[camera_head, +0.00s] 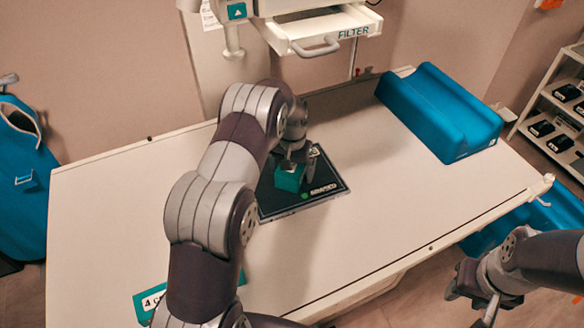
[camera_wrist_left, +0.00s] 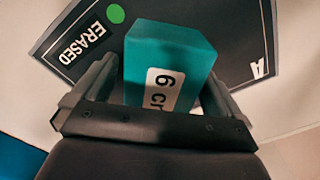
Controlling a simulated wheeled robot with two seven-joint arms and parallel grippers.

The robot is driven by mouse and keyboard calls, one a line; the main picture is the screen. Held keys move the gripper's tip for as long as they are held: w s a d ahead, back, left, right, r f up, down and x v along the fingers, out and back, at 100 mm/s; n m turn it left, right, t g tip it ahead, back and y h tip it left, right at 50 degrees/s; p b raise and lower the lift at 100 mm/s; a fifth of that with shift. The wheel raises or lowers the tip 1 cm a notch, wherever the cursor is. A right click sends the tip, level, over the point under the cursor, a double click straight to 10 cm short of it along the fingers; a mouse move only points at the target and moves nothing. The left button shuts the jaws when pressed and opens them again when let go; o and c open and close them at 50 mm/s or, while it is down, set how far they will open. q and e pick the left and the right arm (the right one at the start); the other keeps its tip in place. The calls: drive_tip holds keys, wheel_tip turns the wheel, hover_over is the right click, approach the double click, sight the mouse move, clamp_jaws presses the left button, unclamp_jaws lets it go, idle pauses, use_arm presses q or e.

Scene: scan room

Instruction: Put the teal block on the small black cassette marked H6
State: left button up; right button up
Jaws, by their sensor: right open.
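The teal block (camera_head: 289,178) is at the black plate (camera_head: 328,188) on the table. In the left wrist view the block (camera_wrist_left: 170,62) has a white "6 cm" label, and the plate behind it reads "ERASED" with a green dot. My left gripper (camera_head: 300,165) has its fingers on either side of the block. I cannot tell whether both fingers press on it, or whether the block rests on the plate. My right gripper (camera_head: 487,306) is open and empty, off the table's right end. I cannot read an H6 mark anywhere.
A blue padded cushion (camera_head: 440,110) lies at the table's back right. A teal label block (camera_head: 150,302) is at the front left, partly behind my left arm. A FILTER unit (camera_head: 325,28) hangs above the back edge. A shelf (camera_head: 548,108) with small black items stands at right.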

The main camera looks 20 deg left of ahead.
use_arm(q)
drive_tip(key=shift+w+r, duration=0.1)
drive_tip(key=shift+r, duration=0.2)
wheel_tip(320, 180, up, 7)
drive_tip(key=shift+r, duration=0.1)
drive_tip(key=shift+c, duration=0.3)
idle(2.1)
